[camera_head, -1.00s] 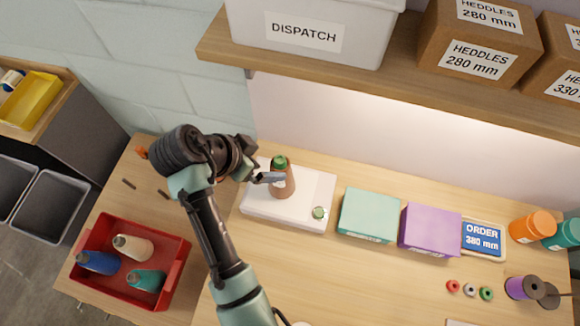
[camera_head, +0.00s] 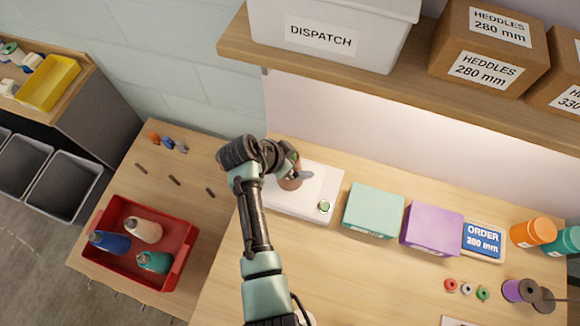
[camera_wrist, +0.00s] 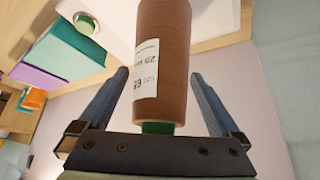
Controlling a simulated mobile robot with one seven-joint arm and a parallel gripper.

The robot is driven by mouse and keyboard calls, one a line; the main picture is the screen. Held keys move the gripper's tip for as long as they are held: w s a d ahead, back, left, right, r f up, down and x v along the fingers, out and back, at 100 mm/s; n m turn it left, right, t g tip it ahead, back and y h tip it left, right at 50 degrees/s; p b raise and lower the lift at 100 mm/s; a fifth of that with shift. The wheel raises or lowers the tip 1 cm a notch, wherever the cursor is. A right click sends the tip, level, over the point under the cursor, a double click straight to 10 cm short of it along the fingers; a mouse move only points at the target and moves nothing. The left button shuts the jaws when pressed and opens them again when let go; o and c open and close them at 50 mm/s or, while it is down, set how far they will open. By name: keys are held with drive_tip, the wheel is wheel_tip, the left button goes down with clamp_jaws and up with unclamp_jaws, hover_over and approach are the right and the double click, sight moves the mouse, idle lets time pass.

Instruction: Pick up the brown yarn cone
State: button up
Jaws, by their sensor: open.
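The brown yarn cone (camera_head: 290,184) stands on a white block at the back of the table, partly hidden by my gripper in the head view. In the wrist view the brown yarn cone (camera_wrist: 163,65) has a white printed label and a green tip, and it lies between my two fingers. My gripper (camera_wrist: 160,80) is open, with one finger on each side of the cone and a visible gap to each. In the head view my gripper (camera_head: 298,176) is at the cone's upper part.
The white block (camera_head: 300,208) also carries a small green-topped piece (camera_head: 324,207). A teal box (camera_head: 374,211) and a purple box (camera_head: 432,228) stand to its right. A red crate (camera_head: 180,275) with several cones is at left. A shelf (camera_head: 400,95) overhangs behind.

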clamp_jaws()
idle(0.5)
